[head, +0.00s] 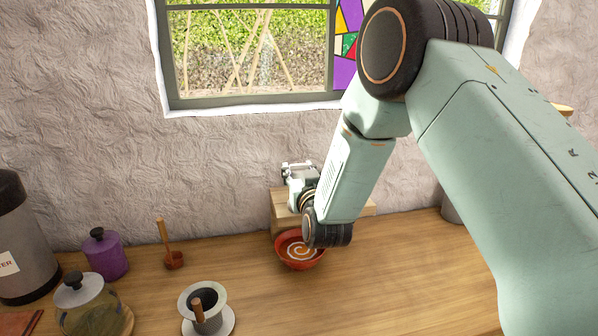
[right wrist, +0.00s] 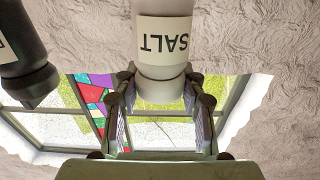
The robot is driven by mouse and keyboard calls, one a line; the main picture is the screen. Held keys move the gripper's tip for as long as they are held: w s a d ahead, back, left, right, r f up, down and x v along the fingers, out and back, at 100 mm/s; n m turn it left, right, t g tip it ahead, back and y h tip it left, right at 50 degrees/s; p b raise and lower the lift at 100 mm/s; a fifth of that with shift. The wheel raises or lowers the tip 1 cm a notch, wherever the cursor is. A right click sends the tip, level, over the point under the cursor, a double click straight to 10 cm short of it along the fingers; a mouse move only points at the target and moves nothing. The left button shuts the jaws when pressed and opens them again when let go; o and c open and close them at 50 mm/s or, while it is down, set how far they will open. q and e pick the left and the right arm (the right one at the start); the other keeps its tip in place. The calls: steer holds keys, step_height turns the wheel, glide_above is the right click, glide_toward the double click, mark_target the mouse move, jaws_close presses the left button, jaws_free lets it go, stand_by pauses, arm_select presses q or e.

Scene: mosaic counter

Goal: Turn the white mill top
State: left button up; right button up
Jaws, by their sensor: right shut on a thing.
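The white mill (right wrist: 163,15) carries a label reading SALT and appears upside down in the right wrist view. Its white top (right wrist: 160,90) sits between the two fingers of my right gripper (right wrist: 161,100), which is shut on it. In the head view my right gripper (head: 299,170) is small, above a wooden stand by the wall, and the mill is hard to make out there. My left gripper is not in view.
A dark mill (right wrist: 22,50) stands beside the white one. A red bowl (head: 299,262) sits before the wooden stand (head: 283,214). A dripper (head: 218,315), glass jar (head: 92,310), purple jar (head: 106,258) and wooden scoop (head: 174,260) stand left. The front right counter is clear.

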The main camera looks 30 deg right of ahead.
steer(key=o, duration=1.2)
steer(key=shift+s, duration=0.1)
steer(key=v, duration=1.2)
